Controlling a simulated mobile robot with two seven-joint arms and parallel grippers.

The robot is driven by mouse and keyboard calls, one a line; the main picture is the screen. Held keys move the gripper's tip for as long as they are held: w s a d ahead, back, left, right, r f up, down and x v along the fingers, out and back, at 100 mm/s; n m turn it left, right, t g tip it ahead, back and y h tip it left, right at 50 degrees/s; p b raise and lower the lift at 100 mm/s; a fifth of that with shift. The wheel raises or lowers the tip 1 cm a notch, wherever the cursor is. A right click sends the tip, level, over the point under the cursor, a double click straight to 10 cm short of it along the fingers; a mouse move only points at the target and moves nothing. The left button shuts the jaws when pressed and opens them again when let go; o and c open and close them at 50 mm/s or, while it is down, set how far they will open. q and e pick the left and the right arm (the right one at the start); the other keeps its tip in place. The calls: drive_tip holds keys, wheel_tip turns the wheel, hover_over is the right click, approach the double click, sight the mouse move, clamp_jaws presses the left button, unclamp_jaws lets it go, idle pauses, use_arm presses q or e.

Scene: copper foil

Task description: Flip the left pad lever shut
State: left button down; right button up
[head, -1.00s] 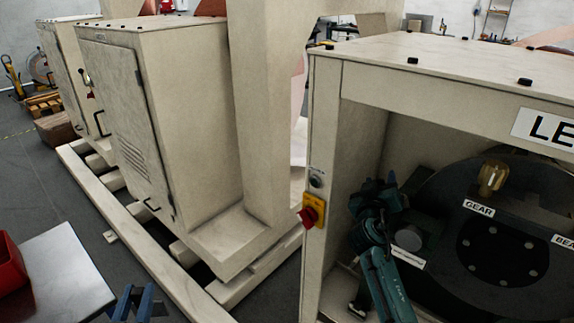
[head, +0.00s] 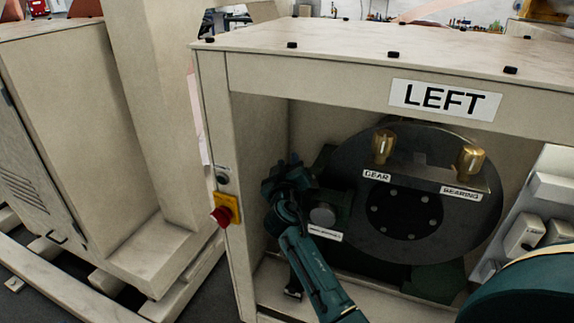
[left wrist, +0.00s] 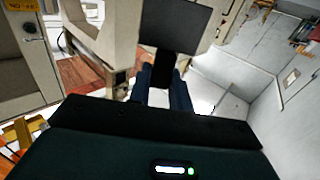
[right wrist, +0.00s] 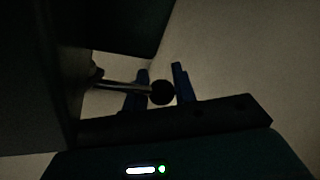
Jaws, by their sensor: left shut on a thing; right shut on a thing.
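The pad lever shows in the right wrist view as a thin metal rod (right wrist: 120,86) ending in a black ball knob (right wrist: 161,93). The blue fingers of my right gripper (right wrist: 158,88) are shut on the knob. In the head view my right gripper (head: 287,180) is inside the open housing (head: 240,160) labelled LEFT, left of the big dark disc (head: 350,160); the lever is hidden there. In the left wrist view my left gripper (left wrist: 166,98) is shut on a dark thing with a flat square plate (left wrist: 176,27); I cannot tell what it is.
A red knob on a yellow box (head: 226,210) sits on the housing's left post, close to my right arm. Two brass cups (head: 384,146) stand above the GEAR and BEARING labels. A cream cabinet (head: 75,120) stands on the left.

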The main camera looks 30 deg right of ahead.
drive_tip(key=shift+f, duration=0.2)
clamp_jaws()
drive_tip(key=shift+s+a+r+n+t+y+p, duration=0.1)
drive_tip(key=shift+a+n+t+y+p, duration=0.1)
drive_tip(key=shift+y+p, duration=0.15)
drive_tip(key=shift+s+a+n+t+y+p, duration=0.1)
drive_tip(key=shift+n+t+y+p, duration=0.1)
drive_tip(key=shift+y+p, duration=0.15)
drive_tip(key=shift+a+f+n+y, duration=0.2)
drive_tip(key=shift+n+y, duration=0.1)
drive_tip(key=shift+y, duration=0.2)
drive_tip(key=o, duration=0.8)
unclamp_jaws()
drive_tip(key=shift+d, duration=0.1)
